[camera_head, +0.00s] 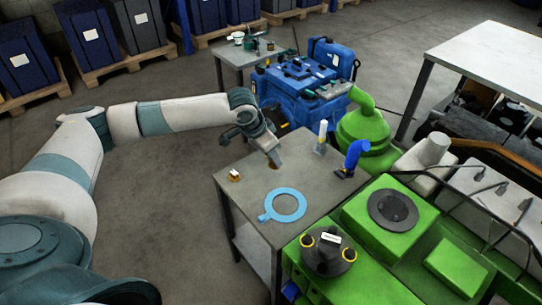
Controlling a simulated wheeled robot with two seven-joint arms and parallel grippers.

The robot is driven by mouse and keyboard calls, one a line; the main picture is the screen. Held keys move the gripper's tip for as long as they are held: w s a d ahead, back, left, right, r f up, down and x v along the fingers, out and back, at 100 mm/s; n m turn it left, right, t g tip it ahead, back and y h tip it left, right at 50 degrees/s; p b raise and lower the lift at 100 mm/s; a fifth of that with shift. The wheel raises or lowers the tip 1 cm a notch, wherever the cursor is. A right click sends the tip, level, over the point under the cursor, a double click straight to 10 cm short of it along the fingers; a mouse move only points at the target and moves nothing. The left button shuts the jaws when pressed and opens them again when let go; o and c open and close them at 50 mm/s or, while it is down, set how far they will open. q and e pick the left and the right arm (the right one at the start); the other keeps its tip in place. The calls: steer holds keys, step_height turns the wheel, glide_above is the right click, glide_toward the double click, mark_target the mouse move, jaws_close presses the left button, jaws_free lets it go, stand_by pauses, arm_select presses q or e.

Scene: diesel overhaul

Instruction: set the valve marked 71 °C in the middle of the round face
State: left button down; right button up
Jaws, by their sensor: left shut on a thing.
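My left gripper (270,150) points down over the small grey table. It is shut on a small brownish, brass-coloured piece (274,163), mostly hidden by the fingers; no marking on it can be read. I cannot tell whether this piece touches the tabletop. Another small brass-coloured piece with a pale top (234,175) stands near the table's left edge. Two dark round faces show on the green engine: one (392,209) on the raised block, the other (327,254) nearer, with a white label and two yellow-ringed knobs. I cannot tell which is the round face meant. My right gripper is out of view.
A flat light-blue ring (286,205) lies on the grey table (262,182).

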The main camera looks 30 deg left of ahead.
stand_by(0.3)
arm_select(q)
steer(key=s+d+r+n+y, duration=0.1)
steer(key=s+d+r+n, duration=0.1)
steer(key=s+d+r, duration=0.2)
steer(key=s+d+r+n+y, duration=0.1)
steer(key=s+d+r+n, duration=0.2)
steer(key=d+r, duration=0.4)
step_height(320, 180, up, 3)
steer(key=shift+s+d+r+t, duration=0.2)
steer(key=shift+s+t, duration=0.1)
steer(key=shift+s, duration=0.5)
steer(key=shift+d, duration=0.15)
